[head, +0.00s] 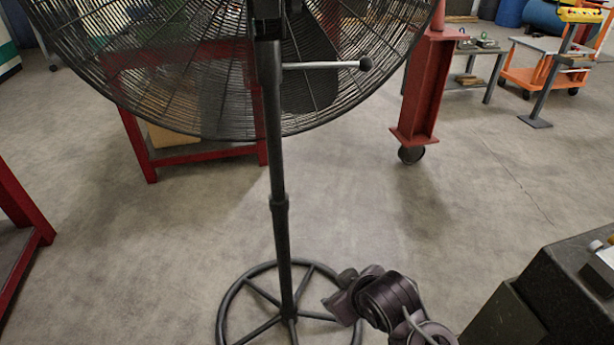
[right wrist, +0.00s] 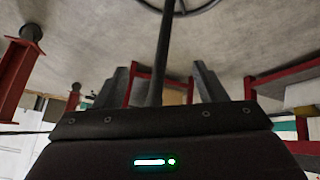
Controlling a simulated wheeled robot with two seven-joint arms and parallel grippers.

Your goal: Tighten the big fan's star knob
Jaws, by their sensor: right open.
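The big fan's round wire cage (head: 200,90) fills the top of the head view. Its dark pole (head: 277,170) runs down to a ring base (head: 235,290). I cannot make out a star knob. My right gripper (head: 342,292) is low, right of the pole, by the ring base. In the right wrist view, my gripper's two fingers (right wrist: 160,84) are apart and empty, with the pole showing between them; its distance is unclear. My left gripper is not in view.
A red frame table (head: 145,150) stands behind the fan, and another red frame (head: 30,225) is at left. A red post on a caster (head: 420,95) is behind right. A dark block-like surface (head: 560,290) fills the lower right. The floor around the base is clear.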

